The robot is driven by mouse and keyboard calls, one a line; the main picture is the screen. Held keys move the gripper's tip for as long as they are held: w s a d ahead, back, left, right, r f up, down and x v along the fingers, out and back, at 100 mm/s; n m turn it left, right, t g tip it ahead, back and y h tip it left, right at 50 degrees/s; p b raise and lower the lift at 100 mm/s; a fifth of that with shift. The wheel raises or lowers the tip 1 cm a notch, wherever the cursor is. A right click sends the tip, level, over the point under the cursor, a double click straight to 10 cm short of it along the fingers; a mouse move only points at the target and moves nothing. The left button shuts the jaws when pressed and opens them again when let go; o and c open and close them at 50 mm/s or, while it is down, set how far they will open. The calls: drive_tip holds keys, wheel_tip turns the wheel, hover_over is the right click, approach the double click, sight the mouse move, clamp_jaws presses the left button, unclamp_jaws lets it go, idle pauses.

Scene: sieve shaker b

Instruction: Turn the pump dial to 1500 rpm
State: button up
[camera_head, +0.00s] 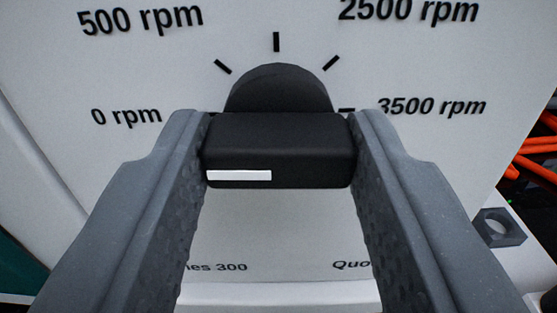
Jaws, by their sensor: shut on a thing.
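The black pump dial (279,160) sits on a white front panel (90,60). Its raised bar lies level, and a white mark on its left half points left, toward the "0 rpm" label (126,116). My gripper (279,118) is shut on the dial bar, one finger at each end. Black ticks surround the dial's upper side, with one at the top (276,41). The labels "500 rpm" (140,18), "2500 rpm" (409,10) and "3500 rpm" (431,106) show. No 1500 rpm label is in view above the top tick.
Orange cables (538,145) show at the right, beyond the panel's edge. A dark grey nut-shaped part (499,228) is on the white surface at lower right. A dark green area (18,268) is at lower left. Lower panel print is partly hidden by my fingers.

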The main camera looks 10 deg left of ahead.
drive_tip(key=m+b, duration=0.5)
drive_tip(key=shift+f, duration=0.25)
drive_tip(key=m+b, duration=0.3)
drive_tip(key=shift+m, duration=0.4)
drive_tip(key=m+b, duration=0.7)
drive_tip(key=m, duration=0.1)
drive_tip(key=shift+d+f, duration=0.1)
drive_tip(key=shift+d, duration=0.05)
drive_tip(key=shift+m, duration=0.4)
drive_tip(key=o, duration=1)
drive_tip(key=shift+r, duration=0.2)
